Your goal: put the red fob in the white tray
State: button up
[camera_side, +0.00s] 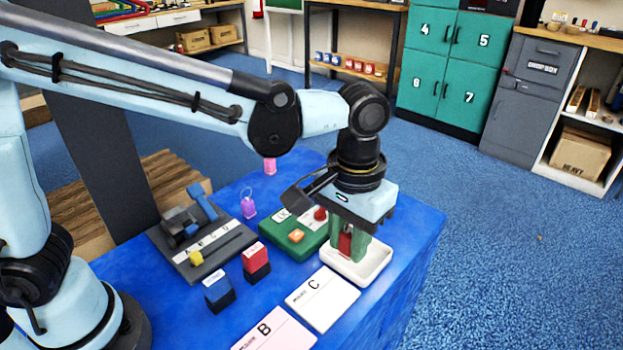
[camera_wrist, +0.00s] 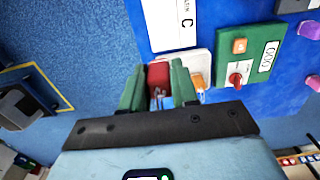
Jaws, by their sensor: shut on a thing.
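My gripper (camera_side: 346,250) points down over the white tray (camera_side: 378,262), its green fingers shut on the red fob (camera_side: 345,242). In the wrist view the red fob (camera_wrist: 158,75) sits between the two fingers (camera_wrist: 158,92), with the white tray (camera_wrist: 194,56) behind it. The fingertips reach down within the tray's outline. I cannot tell whether the fob touches the tray floor. A small orange thing (camera_wrist: 196,80) shows beside the right finger in the wrist view, partly hidden; it seems to be in the tray.
A green box (camera_side: 290,238) with an orange button and a red knob stands left of the tray. White card C (camera_side: 322,298) and pink card B (camera_side: 275,335) lie in front.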

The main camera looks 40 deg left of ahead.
jog(key=w+a+f, duration=0.1)
jog(key=w+f, duration=0.1)
jog(key=w+a+f, duration=0.1)
jog(key=w+f, duration=0.1)
jog(key=w+a+f, duration=0.1)
jog(key=w+f, duration=0.1)
jog(key=f, duration=0.1)
jog(key=shift+w+a, duration=0.35)
jog(key=shift+a, duration=0.05)
jog(key=shift+f, duration=1.95)
jog(key=shift+f, duration=0.15)
jog(key=o, duration=1)
